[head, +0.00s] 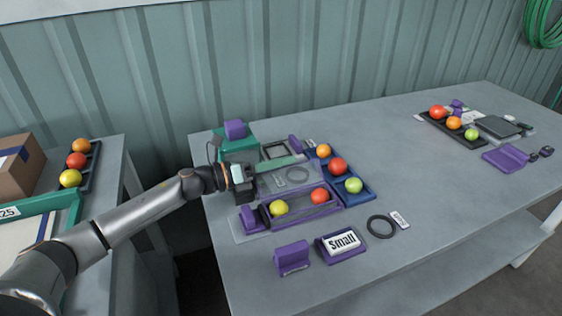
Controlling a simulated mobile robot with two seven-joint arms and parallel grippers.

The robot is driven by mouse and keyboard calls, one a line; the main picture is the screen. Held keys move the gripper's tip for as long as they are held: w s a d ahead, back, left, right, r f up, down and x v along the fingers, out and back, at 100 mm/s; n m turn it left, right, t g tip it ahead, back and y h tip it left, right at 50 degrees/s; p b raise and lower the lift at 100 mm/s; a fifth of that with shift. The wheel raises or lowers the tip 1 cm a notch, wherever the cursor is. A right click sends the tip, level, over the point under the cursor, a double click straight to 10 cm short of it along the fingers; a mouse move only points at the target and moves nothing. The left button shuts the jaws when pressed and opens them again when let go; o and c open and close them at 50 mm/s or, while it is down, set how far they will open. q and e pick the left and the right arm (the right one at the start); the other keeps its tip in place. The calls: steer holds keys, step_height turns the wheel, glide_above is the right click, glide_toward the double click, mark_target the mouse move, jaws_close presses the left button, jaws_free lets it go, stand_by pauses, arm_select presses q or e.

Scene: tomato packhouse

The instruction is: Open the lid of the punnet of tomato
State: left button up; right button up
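The punnet (300,212) is a purple-edged container on the grey table. It holds a yellow tomato (280,208) and a red-orange tomato (319,196). A clear panel (272,184), seemingly its lid, shows just behind the tomatoes; a dark ring is visible there. I cannot tell exactly how far the panel is raised. My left gripper (250,182) is at the left end of the clear panel, very close to it. Its fingertips are too small and dark to tell whether they grip anything. My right gripper is not in view.
A blue tray (366,196) with several tomatoes stands right of the punnet. A purple block (291,257), a "Small" label holder (341,243) and a black ring (381,227) lie in front. A teal device (238,141) stands behind. The table's middle right is clear.

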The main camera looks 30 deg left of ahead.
arm_select(q)
steer(key=shift+r, duration=0.35)
step_height(320, 180, up, 3)
steer(key=shift+f+p, duration=0.1)
steer(key=shift+p, duration=0.35)
steer(key=s+d+r, duration=0.6)
steer(key=s+r, duration=0.3)
steer(key=s, duration=0.3)
steer(key=shift+s+r, duration=0.25)
steer(key=shift+s, duration=0.1)
